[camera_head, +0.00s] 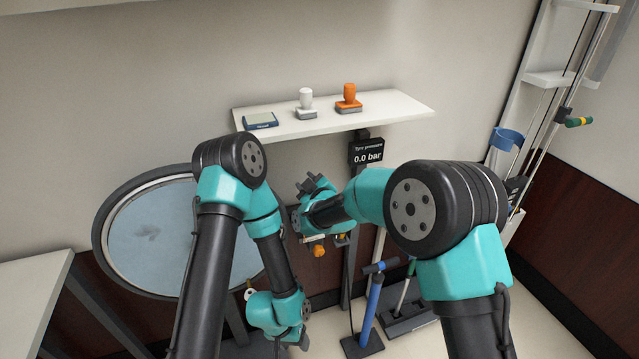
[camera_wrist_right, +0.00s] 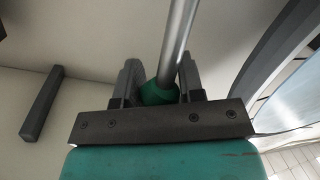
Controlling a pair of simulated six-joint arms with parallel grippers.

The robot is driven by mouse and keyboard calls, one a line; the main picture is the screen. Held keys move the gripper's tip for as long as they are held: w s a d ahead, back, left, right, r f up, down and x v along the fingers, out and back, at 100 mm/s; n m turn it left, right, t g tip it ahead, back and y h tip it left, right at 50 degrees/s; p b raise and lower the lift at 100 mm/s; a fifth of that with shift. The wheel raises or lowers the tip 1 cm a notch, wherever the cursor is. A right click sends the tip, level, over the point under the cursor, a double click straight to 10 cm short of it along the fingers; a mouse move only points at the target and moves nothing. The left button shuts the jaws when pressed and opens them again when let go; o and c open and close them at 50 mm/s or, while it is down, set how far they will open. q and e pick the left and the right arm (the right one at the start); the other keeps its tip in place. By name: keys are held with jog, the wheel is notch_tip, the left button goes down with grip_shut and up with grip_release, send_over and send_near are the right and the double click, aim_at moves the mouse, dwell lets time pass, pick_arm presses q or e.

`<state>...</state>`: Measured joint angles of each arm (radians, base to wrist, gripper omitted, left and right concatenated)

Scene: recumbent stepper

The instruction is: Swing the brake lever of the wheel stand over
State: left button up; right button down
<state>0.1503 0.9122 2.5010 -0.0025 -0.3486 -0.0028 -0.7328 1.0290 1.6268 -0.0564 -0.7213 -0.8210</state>
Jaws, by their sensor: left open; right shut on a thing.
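The brake lever shows in the right wrist view as a silver rod (camera_wrist_right: 178,45) ending in a green knob (camera_wrist_right: 158,93). My right gripper (camera_wrist_right: 160,82) is shut on the green knob, one dark finger on each side of it. In the head view my right gripper (camera_head: 315,184) is in front of the wall, right of the large round wheel (camera_head: 150,235); the lever cannot be made out there. My left gripper (camera_head: 292,340) is low in the head view, open, right of the wheel and apart from the lever.
A white shelf (camera_head: 390,112) with a white stamp, an orange stamp and a small blue device is above. A tyre pressure display (camera_head: 367,152) reads 0.0 bar. A blue pump (camera_head: 372,305) stands below. A white table (camera_head: 30,300) is at the left.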

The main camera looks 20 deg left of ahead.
jog(key=shift+s+a, duration=0.1)
jog(key=c, duration=0.7)
grip_release()
jog(key=shift+c, duration=0.2)
jog(key=v, duration=1.7)
jog(key=shift+s, duration=0.1)
